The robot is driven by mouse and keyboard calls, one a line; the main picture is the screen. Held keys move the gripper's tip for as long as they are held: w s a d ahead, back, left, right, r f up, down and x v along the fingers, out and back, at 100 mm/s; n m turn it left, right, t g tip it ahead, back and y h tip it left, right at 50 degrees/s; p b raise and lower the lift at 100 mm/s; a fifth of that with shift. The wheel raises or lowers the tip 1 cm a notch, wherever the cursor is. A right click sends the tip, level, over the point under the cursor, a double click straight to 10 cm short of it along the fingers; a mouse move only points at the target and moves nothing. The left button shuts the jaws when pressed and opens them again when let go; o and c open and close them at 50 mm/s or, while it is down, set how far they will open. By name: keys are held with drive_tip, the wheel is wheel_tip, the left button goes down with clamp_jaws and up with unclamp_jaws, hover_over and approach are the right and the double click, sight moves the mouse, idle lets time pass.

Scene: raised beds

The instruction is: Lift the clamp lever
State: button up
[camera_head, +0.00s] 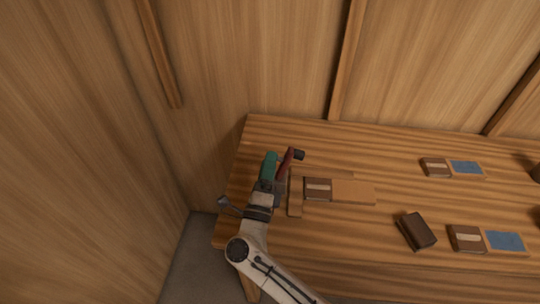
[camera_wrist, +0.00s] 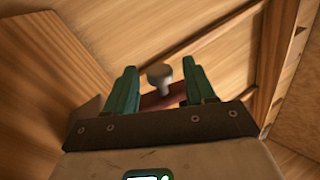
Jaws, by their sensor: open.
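The clamp lever (camera_head: 287,163) is a red bar with a dark knob at its end, near the left end of the wooden bench. In the wrist view its grey knob and reddish-brown bar (camera_wrist: 160,99) show between my fingers. My gripper (camera_head: 268,158) has teal fingers and is just left of the lever in the head view. In the wrist view my gripper (camera_wrist: 159,68) is open, with a finger on each side of the knob and visible gaps. The clamp's base is mostly hidden by my gripper.
The bench (camera_head: 330,145) meets a wooden wall behind. Right of the lever lie a brown block (camera_head: 317,189) and a tan plate (camera_head: 354,191). A dark block (camera_head: 416,231) and blue-panelled pieces (camera_head: 466,168) lie farther right. A wooden wall stands at left.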

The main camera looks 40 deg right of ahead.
drive_tip(key=b+v, duration=0.2)
drive_tip(key=v, duration=0.6)
drive_tip(key=shift+s, duration=0.1)
idle(0.4)
